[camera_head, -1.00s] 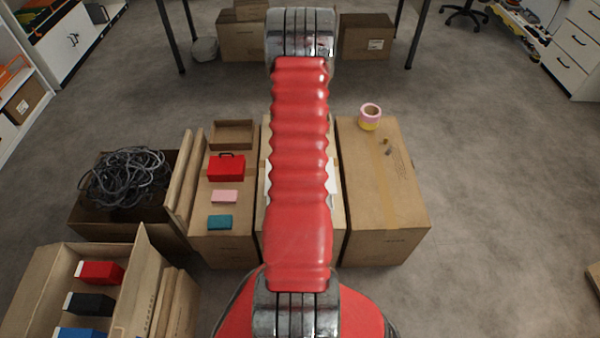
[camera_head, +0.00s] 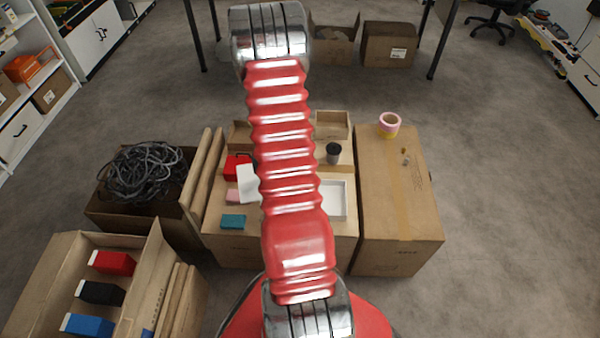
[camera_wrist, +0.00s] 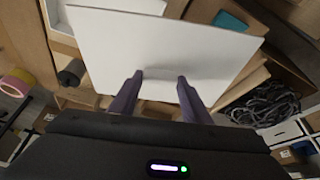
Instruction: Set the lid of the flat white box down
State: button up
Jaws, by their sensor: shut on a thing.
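The white lid (camera_head: 247,186) shows partly at the left of my arm in the head view, and the arm hides the rest. In the wrist view the lid (camera_wrist: 170,45) is a broad flat white panel. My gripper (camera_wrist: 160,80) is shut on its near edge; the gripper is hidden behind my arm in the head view. The flat white box (camera_head: 337,199) lies open on the middle carton, right of my arm. Part of its white wall (camera_wrist: 57,20) shows beside the lid in the wrist view. The lid is apart from the box, to its left in the head view.
A red case (camera_head: 237,167), a pink block (camera_head: 233,196) and a teal block (camera_head: 233,221) are near the lid. A dark cup (camera_head: 333,154) stands behind the box. The right carton (camera_head: 387,195) bears tape rolls (camera_head: 389,124) and has a broad clear top.

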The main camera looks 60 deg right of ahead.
jog(key=w+a+r+n, duration=0.1)
jog(key=w+a, duration=0.1)
jog(key=a, duration=0.1)
jog(key=w+a+r+n, duration=0.1)
jog(key=w+a, duration=0.5)
jog(key=a, duration=0.1)
jog(key=shift+w+r+n+t+y, duration=0.2)
jog(key=shift+r+n+t+y, duration=0.1)
jog(key=shift+r+n+t, duration=0.1)
jog(key=w+a+r+n+y, duration=0.1)
jog(key=w+a+r+n, duration=0.1)
jog(key=a, duration=0.8)
jog(key=w+a+r+n, duration=0.2)
jog(key=w+a, duration=0.1)
jog(key=a, duration=0.7)
jog(key=w+a+r+n+y, duration=0.1)
jog(key=w+a+r+n, duration=0.1)
jog(key=a, duration=0.9)
jog(key=shift+w+r+n+t+y, duration=0.25)
jog(key=shift+n+t+y, duration=0.05)
jog(key=shift+n+t, duration=0.1)
